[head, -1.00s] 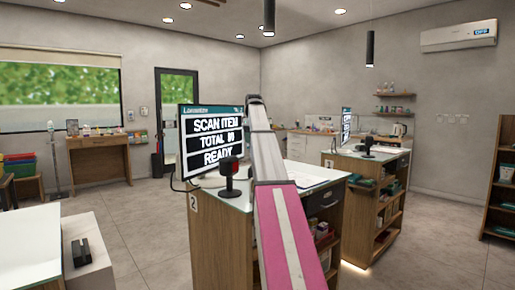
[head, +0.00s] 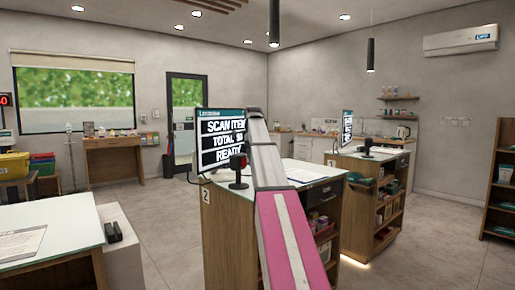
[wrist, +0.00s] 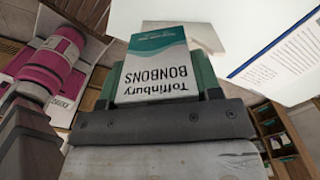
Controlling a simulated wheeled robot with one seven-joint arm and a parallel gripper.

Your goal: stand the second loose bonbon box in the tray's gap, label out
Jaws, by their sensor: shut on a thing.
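The bonbon box (wrist: 158,55) is white with a teal band and reads "Toffinbury BONBONS", upside down in the wrist view. My gripper (wrist: 160,84) is shut on it, with its dark green fingers at the box's two sides. The label face is turned toward the wrist camera. In the head view my arm reaches forward over the counter marked 2, and neither my gripper nor the box can be made out there. I cannot make out the tray or its gap in either view.
The counter marked 2 (head: 228,225) carries a screen (head: 221,138) and a red-and-black scanner (head: 238,170). Another counter (head: 45,257) stands at the near left, with a paper (head: 22,243) on top. Open floor (head: 155,215) lies between them.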

